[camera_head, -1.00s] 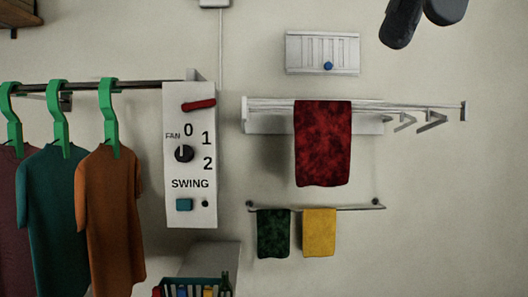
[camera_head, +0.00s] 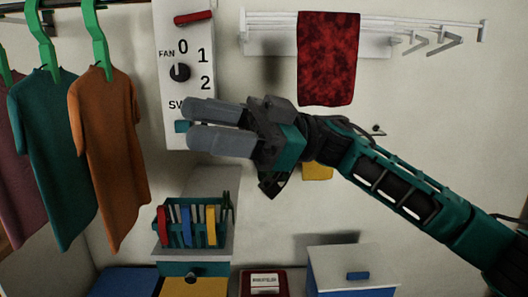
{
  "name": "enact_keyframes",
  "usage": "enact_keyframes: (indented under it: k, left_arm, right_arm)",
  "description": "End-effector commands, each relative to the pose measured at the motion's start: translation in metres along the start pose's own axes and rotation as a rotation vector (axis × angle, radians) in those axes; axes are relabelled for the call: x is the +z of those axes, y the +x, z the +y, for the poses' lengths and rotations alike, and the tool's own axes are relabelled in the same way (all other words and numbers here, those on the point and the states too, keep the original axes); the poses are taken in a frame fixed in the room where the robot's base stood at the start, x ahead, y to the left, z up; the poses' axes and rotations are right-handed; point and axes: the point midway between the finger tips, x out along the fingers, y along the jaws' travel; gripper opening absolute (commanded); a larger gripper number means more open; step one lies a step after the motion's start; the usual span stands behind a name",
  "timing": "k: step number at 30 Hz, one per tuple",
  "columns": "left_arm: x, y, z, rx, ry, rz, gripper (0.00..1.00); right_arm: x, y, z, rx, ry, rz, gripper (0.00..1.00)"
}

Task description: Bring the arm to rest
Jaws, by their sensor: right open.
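My right arm reaches in from the right side of the head view. Its gripper (camera_head: 188,124) points left, with its grey fingertips in front of the lower part of the white fan panel (camera_head: 180,60). The two fingers are apart with nothing seen between them. The gripper covers much of the panel's swing label and part of its teal button (camera_head: 182,127). I cannot tell whether the fingers touch the panel. My left gripper is not in view.
Shirts hang at left, among them an orange one (camera_head: 108,150). A red towel (camera_head: 328,60) hangs on the rack above my arm; a yellow towel (camera_head: 317,172) is partly hidden behind it. Below stand a basket (camera_head: 190,235) and a white-lidded box (camera_head: 352,270).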

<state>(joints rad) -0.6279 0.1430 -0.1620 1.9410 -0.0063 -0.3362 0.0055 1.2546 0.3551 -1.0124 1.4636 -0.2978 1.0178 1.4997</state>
Motion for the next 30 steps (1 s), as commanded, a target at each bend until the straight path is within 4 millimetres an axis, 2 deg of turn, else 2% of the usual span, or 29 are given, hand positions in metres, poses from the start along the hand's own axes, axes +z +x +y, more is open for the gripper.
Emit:
enact_keyframes:
  k: [3,8,13,17,20,23,26,29,30]
  left_arm:
    - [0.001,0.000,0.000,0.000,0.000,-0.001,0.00]
    - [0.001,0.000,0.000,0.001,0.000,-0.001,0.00]
    - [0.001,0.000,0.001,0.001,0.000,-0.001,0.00]
    - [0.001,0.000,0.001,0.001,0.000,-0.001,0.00]
    - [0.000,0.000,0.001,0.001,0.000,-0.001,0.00]
    - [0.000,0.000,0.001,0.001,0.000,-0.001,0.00]
    - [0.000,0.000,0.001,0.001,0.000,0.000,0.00]
    - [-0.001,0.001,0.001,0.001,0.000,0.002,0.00]
    - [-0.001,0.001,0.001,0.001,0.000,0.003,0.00]
  right_arm:
    - [0.025,-0.013,0.005,0.180,-0.024,0.126,0.51]
    - [0.061,-0.044,0.011,0.462,-0.050,0.219,0.51]
    - [0.110,-0.090,0.006,0.785,-0.047,0.223,0.51]
    - [0.155,-0.131,-0.011,1.030,-0.019,0.157,0.51]
    - [0.192,-0.164,-0.034,1.208,0.021,0.067,0.51]
    - [0.231,-0.196,-0.068,1.367,0.075,-0.056,0.51]
    - [0.269,-0.227,-0.112,1.504,0.146,-0.208,0.51]
    - [0.304,-0.253,-0.166,1.611,0.234,-0.386,0.51]
    - [0.317,-0.262,-0.190,1.643,0.272,-0.460,0.51]
